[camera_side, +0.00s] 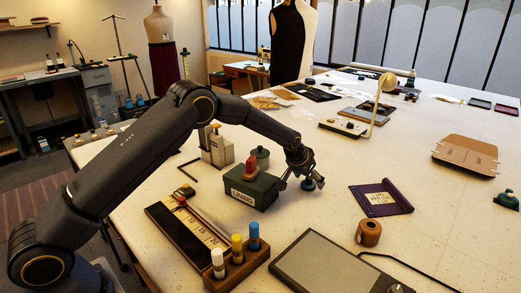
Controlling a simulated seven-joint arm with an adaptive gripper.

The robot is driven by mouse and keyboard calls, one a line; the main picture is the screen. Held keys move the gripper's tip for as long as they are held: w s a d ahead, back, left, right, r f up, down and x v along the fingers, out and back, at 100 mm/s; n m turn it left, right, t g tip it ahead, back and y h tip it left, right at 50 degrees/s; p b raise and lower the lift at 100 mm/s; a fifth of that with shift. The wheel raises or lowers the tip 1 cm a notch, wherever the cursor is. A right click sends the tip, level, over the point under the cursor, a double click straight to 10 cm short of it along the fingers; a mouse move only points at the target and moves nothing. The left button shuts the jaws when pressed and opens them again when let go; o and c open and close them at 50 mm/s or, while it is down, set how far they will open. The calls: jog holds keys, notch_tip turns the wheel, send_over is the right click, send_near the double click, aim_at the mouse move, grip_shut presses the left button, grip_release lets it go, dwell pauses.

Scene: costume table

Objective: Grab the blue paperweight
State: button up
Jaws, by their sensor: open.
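My gripper (304,178) points down low over the white table (330,210), just right of a dark green box. A small dark, rounded object (309,184) shows at the fingertips. It may be the blue paperweight, but its colour is too dark and small to be sure. The fingers look open around or beside it; I cannot tell which, and part of it is hidden by them.
The green box labelled LINING (254,191) stands close left of my gripper. A wooden rack with coloured pegs (235,268), a grey tablet (335,268), a wooden roll (368,233) and a purple folder (384,198) lie nearer. Table surface right of my gripper is clear.

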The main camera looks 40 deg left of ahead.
jog(key=shift+w+f, duration=0.15)
jog(key=shift+f, duration=0.15)
jog(key=c, duration=1.5)
